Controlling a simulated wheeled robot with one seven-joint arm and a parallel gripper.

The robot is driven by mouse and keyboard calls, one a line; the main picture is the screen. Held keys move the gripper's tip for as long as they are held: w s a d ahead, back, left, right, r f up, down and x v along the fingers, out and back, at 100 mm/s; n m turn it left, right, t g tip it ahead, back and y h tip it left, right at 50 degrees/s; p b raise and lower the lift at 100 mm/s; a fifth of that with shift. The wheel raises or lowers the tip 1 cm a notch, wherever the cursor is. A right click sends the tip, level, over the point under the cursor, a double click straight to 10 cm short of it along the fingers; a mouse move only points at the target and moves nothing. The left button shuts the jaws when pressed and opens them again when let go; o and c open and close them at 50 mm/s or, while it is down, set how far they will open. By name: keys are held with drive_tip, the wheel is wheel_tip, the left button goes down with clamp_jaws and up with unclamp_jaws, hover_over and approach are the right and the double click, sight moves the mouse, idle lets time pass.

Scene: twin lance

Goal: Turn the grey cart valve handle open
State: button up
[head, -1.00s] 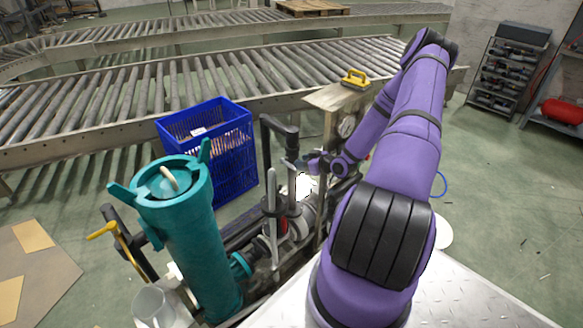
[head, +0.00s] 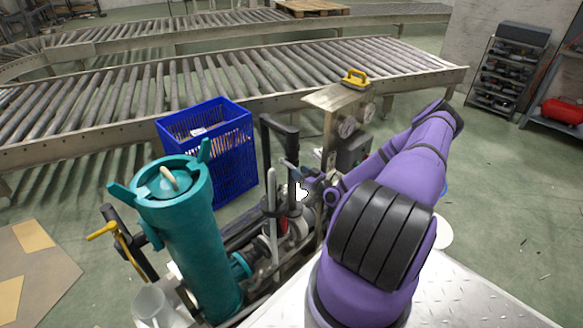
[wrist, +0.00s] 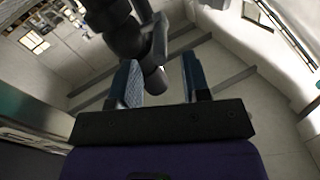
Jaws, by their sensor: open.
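A long, upright grey lever (head: 273,205), which looks like the valve handle, stands on the cart's pipework between the teal filter housing and my arm. My gripper (head: 291,172) is just right of it, near a black pipe frame, and partly hidden among the fittings. In the wrist view, my gripper (wrist: 163,82) has its two fingers apart.
The teal housing (head: 190,235) stands on the left of the cart. A black bent pipe (head: 279,127) rises behind the lever. A gauge panel (head: 338,110) stands behind my gripper. A blue crate (head: 228,165) and roller conveyor (head: 215,85) lie beyond. Open floor is at right.

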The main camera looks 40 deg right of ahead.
sight(284, 162)
drive_tip(key=shift+w, duration=2.6)
drive_tip(key=shift+c, duration=0.4)
clamp_jaws()
